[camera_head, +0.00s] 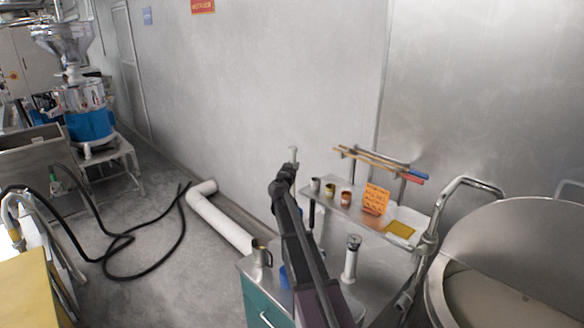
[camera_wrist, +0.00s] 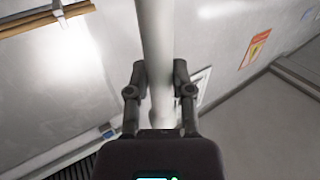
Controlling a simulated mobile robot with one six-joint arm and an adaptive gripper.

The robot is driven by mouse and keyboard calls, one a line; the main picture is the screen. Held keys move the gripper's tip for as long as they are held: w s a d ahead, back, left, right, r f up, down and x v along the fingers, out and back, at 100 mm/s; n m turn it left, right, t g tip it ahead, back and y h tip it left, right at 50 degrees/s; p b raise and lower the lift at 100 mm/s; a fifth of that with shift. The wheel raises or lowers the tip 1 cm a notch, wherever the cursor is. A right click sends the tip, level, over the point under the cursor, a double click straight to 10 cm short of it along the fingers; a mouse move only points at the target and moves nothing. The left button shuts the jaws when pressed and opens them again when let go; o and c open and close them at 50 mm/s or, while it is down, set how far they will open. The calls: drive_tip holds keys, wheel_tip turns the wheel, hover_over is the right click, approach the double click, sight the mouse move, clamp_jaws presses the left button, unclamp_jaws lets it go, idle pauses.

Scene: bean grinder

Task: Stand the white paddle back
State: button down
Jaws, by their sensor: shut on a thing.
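The white paddle (camera_wrist: 156,35) shows in the wrist view as a pale round shaft running down from the top edge between my fingers. My gripper (camera_wrist: 160,78) is shut on this shaft, with one dark finger on each side. In the head view my gripper (camera_head: 287,174) is raised in front of the grey wall, left of the shelf. Only a short pale tip of the paddle (camera_head: 294,153) shows above it there. The rest of the paddle is hidden by my arm or out of frame, so I cannot tell its full tilt.
A steel shelf (camera_head: 340,203) holds small cups, an orange block (camera_head: 375,199) and a yellow pad (camera_head: 399,229). Below, a teal cabinet (camera_head: 262,307) carries a metal jug (camera_head: 262,252) and a white dark-topped cylinder (camera_head: 350,262). A large round vessel (camera_head: 510,245) stands right.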

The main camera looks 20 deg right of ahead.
drive_tip(key=shift+c, duration=2.1)
unclamp_jaws()
drive_tip(key=shift+s+a, duration=0.1)
drive_tip(key=v, duration=1.1)
drive_tip(key=shift+s+a, duration=0.25)
drive_tip(key=shift+s, duration=0.1)
